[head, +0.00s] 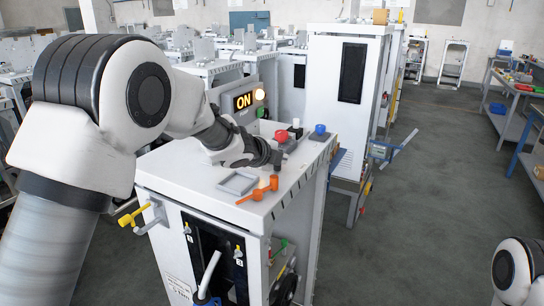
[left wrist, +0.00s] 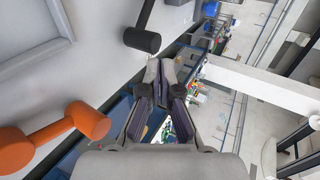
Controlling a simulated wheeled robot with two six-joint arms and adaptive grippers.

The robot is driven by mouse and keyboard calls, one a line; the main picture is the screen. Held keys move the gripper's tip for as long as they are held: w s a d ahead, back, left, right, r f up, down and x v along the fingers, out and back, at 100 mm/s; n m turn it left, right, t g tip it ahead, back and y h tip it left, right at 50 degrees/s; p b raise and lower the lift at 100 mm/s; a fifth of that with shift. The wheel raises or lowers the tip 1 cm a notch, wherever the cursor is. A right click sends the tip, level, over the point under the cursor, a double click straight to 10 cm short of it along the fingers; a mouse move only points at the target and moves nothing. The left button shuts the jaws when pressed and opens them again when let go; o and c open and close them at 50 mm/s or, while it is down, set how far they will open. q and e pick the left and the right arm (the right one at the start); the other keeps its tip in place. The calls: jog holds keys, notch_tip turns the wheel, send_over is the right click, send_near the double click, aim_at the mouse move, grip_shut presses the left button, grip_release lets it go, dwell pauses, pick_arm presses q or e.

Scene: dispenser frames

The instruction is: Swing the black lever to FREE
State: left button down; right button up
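The black lever (left wrist: 143,37) shows in the left wrist view, a dark arm with a cylindrical knob, just above and left of my fingertips. I cannot pick it out clearly in the head view, where my gripper covers that area. My left gripper (head: 272,158) is low over the white cabinet top. In the left wrist view its fingers (left wrist: 160,72) come together at the tips with nothing seen between them, apart from the knob. No FREE marking is readable. My right gripper is out of view.
A red knob (head: 281,136) and a blue knob (head: 320,129) stand behind my gripper. A lit ON display (head: 243,101) is at the back.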

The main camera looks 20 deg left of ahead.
pick_arm(q)
jog(key=v, duration=0.5)
jog(key=d+v, duration=0.1)
jog(key=v, duration=0.2)
jog(key=shift+s+r, duration=0.15)
jog(key=shift+s, duration=0.05)
jog(key=shift+a, duration=0.1)
